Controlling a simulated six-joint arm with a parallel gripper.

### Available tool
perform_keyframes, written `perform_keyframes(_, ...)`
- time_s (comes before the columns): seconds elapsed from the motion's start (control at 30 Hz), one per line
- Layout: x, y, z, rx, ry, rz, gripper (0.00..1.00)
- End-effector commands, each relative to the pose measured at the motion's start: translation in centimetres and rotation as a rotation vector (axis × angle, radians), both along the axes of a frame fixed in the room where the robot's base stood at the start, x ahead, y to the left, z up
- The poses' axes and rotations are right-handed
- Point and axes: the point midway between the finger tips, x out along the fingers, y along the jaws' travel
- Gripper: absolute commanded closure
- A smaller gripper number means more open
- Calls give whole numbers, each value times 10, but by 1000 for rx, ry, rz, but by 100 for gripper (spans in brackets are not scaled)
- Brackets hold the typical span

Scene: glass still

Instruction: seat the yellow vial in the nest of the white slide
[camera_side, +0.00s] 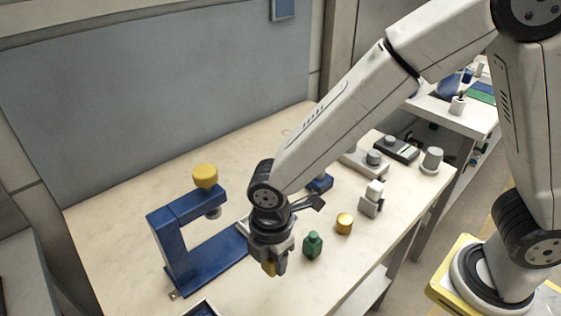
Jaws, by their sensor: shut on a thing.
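My gripper (273,268) hangs above the front part of the table, pointing down, and is shut on the yellow vial (268,268). Only a small yellow patch of the vial shows between the fingers; the rest is hidden. A pale edge that may be the white slide (243,222) shows just left of my wrist, at the end of the blue press's base. The gripper and wrist hide most of it, and its nest cannot be seen. The vial is in front of this edge in the picture.
A blue press (172,245) with a yellow knob (205,176) stands left of my gripper. A green bottle (312,246) and a gold cylinder (344,223) stand to the right. A grey-white block (371,203) is farther right. A dark-rimmed tray (203,309) is cut off below.

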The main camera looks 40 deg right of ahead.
Motion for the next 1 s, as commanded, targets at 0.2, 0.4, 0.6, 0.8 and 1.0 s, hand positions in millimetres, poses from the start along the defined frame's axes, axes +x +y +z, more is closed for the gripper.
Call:
perform_keyframes(0.2, 0, 0, 1, 0, 0, 0, 100)
perform_keyframes(0.4, 1, 1, 15, 2, -3, 0, 100)
perform_keyframes(0.6, 1, 1, 42, 3, -4, 0, 100)
perform_keyframes(0.8, 1, 1, 70, 3, -4, 0, 100)
perform_keyframes(1.0, 0, 0, 94, 2, -2, 0, 100)
